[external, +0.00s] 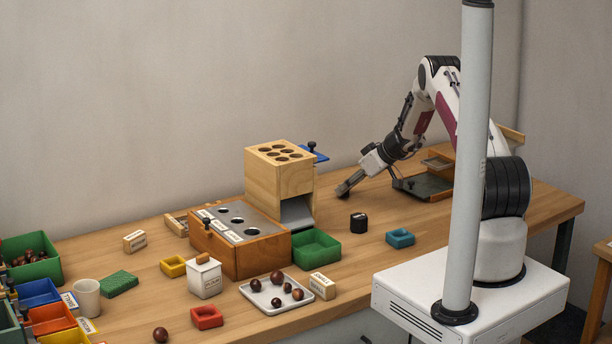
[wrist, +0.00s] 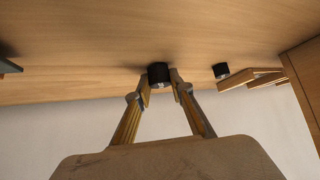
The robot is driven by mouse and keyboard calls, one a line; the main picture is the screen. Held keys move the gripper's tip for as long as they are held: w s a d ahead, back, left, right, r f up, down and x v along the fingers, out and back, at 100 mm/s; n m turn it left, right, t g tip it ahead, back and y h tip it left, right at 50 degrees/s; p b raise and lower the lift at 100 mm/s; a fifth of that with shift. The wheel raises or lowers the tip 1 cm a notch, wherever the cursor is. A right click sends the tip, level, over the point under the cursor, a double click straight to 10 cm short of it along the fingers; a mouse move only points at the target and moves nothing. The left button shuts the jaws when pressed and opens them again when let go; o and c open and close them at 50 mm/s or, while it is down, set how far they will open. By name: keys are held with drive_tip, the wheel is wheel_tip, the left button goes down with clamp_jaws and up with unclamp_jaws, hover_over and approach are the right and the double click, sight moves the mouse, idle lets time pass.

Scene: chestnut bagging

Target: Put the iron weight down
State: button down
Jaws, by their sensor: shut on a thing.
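A dark round weight (wrist: 158,75) shows between the two fingertips of my gripper (wrist: 159,86) in the wrist view. The fingers are shut on it, one on each side. In the external view my gripper (external: 345,188) slants down to the left, its tips low over the back of the table, right of the wooden block with holes. The held weight is not clear there, and I cannot tell whether it touches the table. A separate black cylinder (external: 358,222) stands on the table in front of my gripper.
The wooden block with holes (external: 262,172) stands left of my gripper. A dark tray (external: 425,186) lies to its right. A green bin (external: 316,250) and a blue dish (external: 400,238) are nearer the front. Bare tabletop (external: 375,205) lies around the black cylinder.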

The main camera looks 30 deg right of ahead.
drive_tip(key=c, duration=1.8)
unclamp_jaws()
drive_tip(key=shift+f, duration=0.15)
drive_tip(key=shift+v, duration=6.1)
